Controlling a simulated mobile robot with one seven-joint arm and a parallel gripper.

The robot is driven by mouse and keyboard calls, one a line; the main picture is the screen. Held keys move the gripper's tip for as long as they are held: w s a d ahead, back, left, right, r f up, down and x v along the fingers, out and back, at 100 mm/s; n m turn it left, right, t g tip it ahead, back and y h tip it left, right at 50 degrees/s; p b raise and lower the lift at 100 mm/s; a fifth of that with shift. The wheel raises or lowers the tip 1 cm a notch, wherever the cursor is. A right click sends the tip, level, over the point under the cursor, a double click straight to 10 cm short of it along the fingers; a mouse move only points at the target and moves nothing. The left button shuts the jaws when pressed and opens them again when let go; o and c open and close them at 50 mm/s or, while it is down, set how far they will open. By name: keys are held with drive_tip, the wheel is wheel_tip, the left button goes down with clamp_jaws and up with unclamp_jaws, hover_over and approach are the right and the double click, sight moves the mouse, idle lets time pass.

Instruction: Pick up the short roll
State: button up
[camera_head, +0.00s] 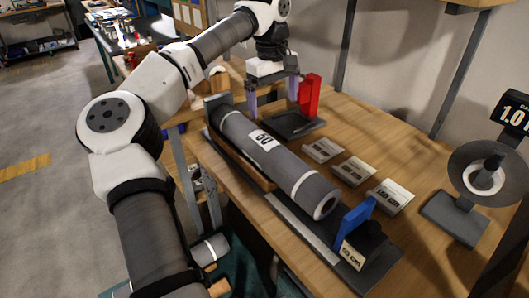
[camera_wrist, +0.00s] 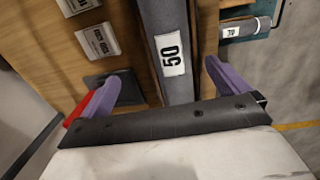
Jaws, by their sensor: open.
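A long grey roll (camera_head: 270,155) with a white label reading 50 lies on the wooden bench; it also shows in the wrist view (camera_wrist: 167,20). A much shorter grey roll (camera_head: 209,250) with a white band lies lower, on a teal surface beside the bench. It shows in the wrist view (camera_wrist: 240,28) with a small white label, right of the long roll. My gripper (camera_head: 272,103) is open, with purple fingers, near the far end of the long roll. In the wrist view the long roll passes between the fingers (camera_wrist: 168,70); their height above it is unclear.
A red upright block (camera_head: 310,96) stands on a dark plate close to my gripper. A blue block (camera_head: 354,220) stands at the long roll's near end. Several label cards (camera_head: 354,170) lie right of it. A stand (camera_head: 455,215) with a disc is farther right.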

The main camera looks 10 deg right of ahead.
sight(265, 138)
drive_tip(key=shift+y, duration=0.3)
drive_tip(key=f, duration=0.3)
drive_tip(key=a+f, duration=0.1)
drive_tip(key=f, duration=0.4)
drive_tip(key=shift+w+a+f, duration=0.15)
drive_tip(key=shift+w+f, duration=0.2)
drive_tip(key=shift+w+a+f+p, duration=0.1)
drive_tip(key=shift+w+f+p, duration=0.05)
drive_tip(key=shift+f+p, duration=0.3)
drive_tip(key=f, duration=0.4)
drive_tip(key=shift+w+a+f+p, duration=0.15)
drive_tip(key=shift+w+p, duration=0.15)
drive_tip(key=shift+p, duration=0.05)
drive_tip(key=c, duration=1.3)
drive_tip(key=shift+c, duration=0.2)
